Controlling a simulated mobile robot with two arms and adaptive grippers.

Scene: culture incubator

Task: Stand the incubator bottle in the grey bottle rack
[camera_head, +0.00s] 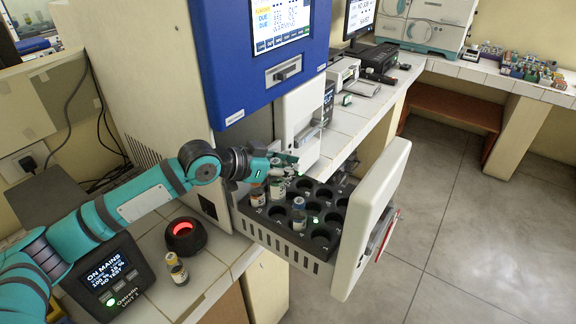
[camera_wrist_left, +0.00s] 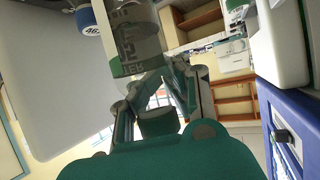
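The dark grey bottle rack (camera_head: 265,222), with rows of round holes, sits in the pulled-out drawer. My left gripper (camera_head: 283,163) is over its back left part. Its fingers close at the upper end of a clear, labelled bottle (camera_head: 277,188); this bottle fills the top middle of the left wrist view (camera_wrist_left: 137,42). The bottle looks upright; its lower end is hard to see, so I cannot tell if it is clear of its hole. My right gripper is not in view.
The white drawer front (camera_head: 372,222) stands right of the rack. The blue-and-white incubator (camera_head: 262,70) rises behind it. A small bottle (camera_head: 177,269), a round black device with a red glow (camera_head: 185,236) and a display unit (camera_head: 112,278) stand on the left counter.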

